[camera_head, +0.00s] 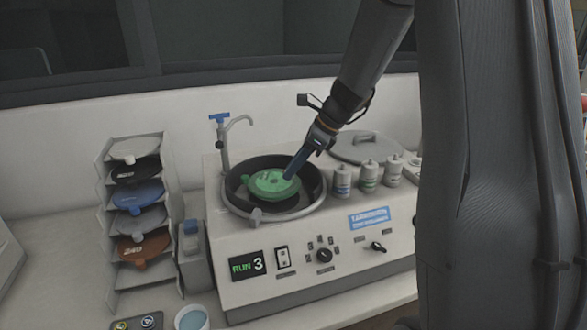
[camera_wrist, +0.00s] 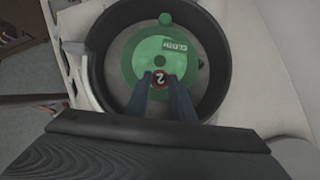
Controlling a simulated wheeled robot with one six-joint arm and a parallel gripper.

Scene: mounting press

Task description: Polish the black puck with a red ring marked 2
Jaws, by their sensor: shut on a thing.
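The puck with a red ring marked 2 (camera_wrist: 160,79) shows in the wrist view between the two blue fingertips of my gripper (camera_wrist: 161,86). My gripper is shut on it, over the near part of a green disc (camera_wrist: 145,58) in the polisher's dark round bowl (camera_wrist: 97,68). In the head view my gripper (camera_head: 290,177) reaches down to the green disc (camera_head: 262,183); the puck is hidden there. I cannot tell whether the puck touches the disc. The polisher's display (camera_head: 247,265) reads RUN 3.
A tap (camera_head: 224,140) stands behind the bowl. Several small bottles (camera_head: 367,176) stand right of it. A rack of discs (camera_head: 138,222) is at the left. A rocker switch (camera_head: 283,257) and knobs (camera_head: 324,255) are on the front panel. A cup (camera_head: 192,318) stands at front left.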

